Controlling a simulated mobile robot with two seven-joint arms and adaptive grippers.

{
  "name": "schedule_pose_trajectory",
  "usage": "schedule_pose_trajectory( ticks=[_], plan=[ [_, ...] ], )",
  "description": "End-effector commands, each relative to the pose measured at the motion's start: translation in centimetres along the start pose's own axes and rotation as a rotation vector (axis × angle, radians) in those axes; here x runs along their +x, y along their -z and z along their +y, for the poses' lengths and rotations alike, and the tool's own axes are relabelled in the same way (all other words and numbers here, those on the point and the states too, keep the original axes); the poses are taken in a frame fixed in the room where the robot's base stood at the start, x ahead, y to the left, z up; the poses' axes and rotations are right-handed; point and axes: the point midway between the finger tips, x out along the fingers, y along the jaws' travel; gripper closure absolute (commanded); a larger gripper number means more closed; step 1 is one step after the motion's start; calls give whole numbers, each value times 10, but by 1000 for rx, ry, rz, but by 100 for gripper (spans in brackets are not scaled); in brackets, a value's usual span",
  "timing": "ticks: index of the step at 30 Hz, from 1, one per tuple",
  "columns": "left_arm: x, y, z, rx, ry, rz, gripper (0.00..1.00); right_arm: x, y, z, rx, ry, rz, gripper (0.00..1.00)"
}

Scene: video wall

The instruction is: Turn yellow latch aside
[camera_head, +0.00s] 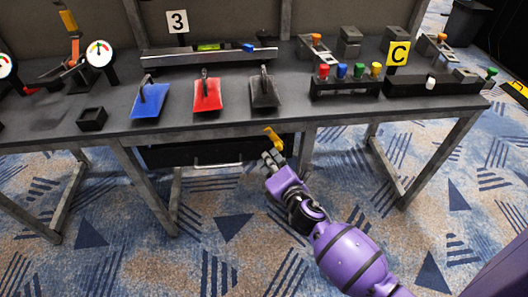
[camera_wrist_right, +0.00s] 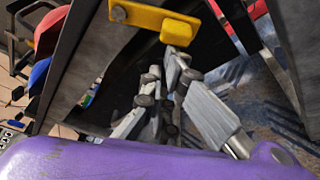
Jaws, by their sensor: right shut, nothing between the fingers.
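The yellow latch (camera_head: 273,138) hangs at the front edge of the table, above the right end of the dark drawer. In the right wrist view the latch (camera_wrist_right: 150,17) is a yellow bar with a round bolt at its left and a yellow block at its right end. My right gripper (camera_head: 270,158) is just below the latch in the head view. In the wrist view its grey fingers (camera_wrist_right: 165,72) are shut and empty, with the tips close under the yellow block. I cannot tell whether they touch it. My left gripper is not in view.
The dark drawer (camera_head: 205,156) with a light handle sits under the grey table (camera_head: 230,122). Blue (camera_head: 150,100), red (camera_head: 207,95) and black (camera_head: 263,92) plates with hooks lie on top. A rack (camera_head: 345,88) with coloured knobs stands to the right. Table legs flank the drawer.

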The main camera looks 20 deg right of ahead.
Motion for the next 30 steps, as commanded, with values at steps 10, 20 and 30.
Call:
schedule_pose_trajectory(
  ticks=[10, 20, 30],
  plan=[
    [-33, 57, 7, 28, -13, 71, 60, -6, -24, -3, -314, 105, -2, 100],
    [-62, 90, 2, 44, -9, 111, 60, -12, -44, -6, -607, 207, -5, 100],
    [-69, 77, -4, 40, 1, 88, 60, -16, -44, -14, -692, 241, 1, 100]
  ],
)
